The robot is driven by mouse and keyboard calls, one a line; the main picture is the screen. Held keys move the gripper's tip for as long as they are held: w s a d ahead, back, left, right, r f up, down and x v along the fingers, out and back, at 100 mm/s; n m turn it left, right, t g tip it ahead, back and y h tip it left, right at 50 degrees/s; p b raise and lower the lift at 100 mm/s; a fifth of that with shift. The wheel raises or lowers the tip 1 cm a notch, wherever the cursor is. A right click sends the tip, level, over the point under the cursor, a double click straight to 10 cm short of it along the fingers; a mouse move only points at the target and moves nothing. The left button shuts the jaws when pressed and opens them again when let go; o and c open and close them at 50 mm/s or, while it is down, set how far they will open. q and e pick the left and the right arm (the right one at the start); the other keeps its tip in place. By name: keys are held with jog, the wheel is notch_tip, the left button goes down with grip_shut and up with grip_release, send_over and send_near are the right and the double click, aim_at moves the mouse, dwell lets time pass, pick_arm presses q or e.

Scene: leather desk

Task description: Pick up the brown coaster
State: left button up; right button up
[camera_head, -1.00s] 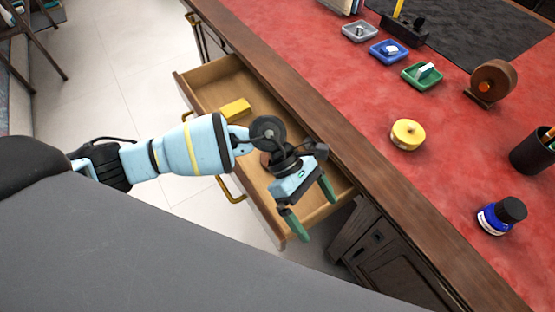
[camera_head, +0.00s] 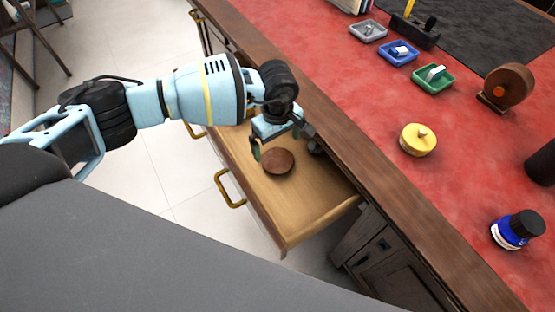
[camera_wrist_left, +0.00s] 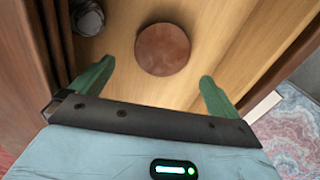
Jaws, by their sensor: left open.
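The brown coaster (camera_head: 278,161) is a round, flat disc lying in the open wooden drawer. It also shows in the left wrist view (camera_wrist_left: 163,49), just beyond and between my fingers. My left gripper (camera_head: 279,147) is over the drawer, close to the coaster. Its green fingers are spread open and empty in the left wrist view (camera_wrist_left: 152,85). The coaster appears apart from both fingers. My right gripper is in neither view.
The drawer (camera_head: 310,213) is pulled out from the desk, and its front has brass handles (camera_head: 230,190). A dark round object (camera_wrist_left: 87,18) lies near the coaster by the drawer wall. The red desktop (camera_head: 370,110) holds small trays, a yellow round box (camera_head: 418,140) and an ink bottle (camera_head: 517,229).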

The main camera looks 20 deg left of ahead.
aim_at(277, 160)
pick_arm(q)
jog(key=shift+s+d+f, duration=0.1)
jog(key=shift+s+f, duration=0.05)
jog(key=shift+f, duration=1.3)
jog(key=shift+s+f, duration=0.1)
jog(key=shift+f, duration=1.35)
jog(key=shift+c, duration=0.3)
